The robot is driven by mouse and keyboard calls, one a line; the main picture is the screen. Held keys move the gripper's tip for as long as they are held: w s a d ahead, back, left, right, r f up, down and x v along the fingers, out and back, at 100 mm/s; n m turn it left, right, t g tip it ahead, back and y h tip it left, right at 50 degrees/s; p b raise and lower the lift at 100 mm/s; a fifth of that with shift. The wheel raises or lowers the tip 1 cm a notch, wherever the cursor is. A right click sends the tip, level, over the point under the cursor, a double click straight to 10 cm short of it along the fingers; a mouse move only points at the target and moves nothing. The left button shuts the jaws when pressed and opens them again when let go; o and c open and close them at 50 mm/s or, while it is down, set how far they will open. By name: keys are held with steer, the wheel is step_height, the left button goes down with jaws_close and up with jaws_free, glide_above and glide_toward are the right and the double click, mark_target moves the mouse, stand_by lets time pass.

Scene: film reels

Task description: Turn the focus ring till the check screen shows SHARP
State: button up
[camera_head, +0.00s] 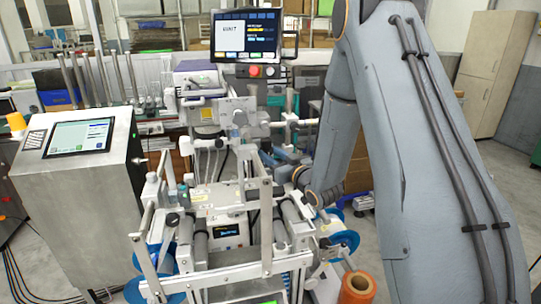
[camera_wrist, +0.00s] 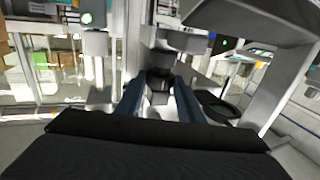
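My gripper (camera_wrist: 160,80) shows in the wrist view as two dark blue fingers standing apart. A dark, round, ring-like part (camera_wrist: 159,87) is seen between them; it may be the focus ring. Small gaps seem to show on both sides of it, and I cannot tell whether a finger touches it. A monitor (camera_head: 262,28) at the top has a white panel with dark letters, too small to read surely. A smaller screen (camera_head: 226,231) sits low on the machine.
The grey machine (camera_head: 220,200) with rollers and posts fills the middle. Blue reels (camera_head: 343,243) and an orange roll (camera_head: 357,284) are at its lower right. A metal console (camera_head: 78,185) stands left. A dark round part (camera_wrist: 218,106) lies close right of my fingers.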

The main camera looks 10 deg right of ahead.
steer(key=shift+w+d+n+y+b, duration=0.15)
steer(key=shift+n+y+b, duration=0.25)
steer(key=shift+y, duration=0.2)
steer(key=shift+g+y, duration=0.3)
steer(key=shift+n, duration=0.3)
steer(key=o, duration=1.1)
steer(key=shift+c, duration=0.2)
steer(key=b+v, duration=0.2)
steer(key=v, duration=0.6)
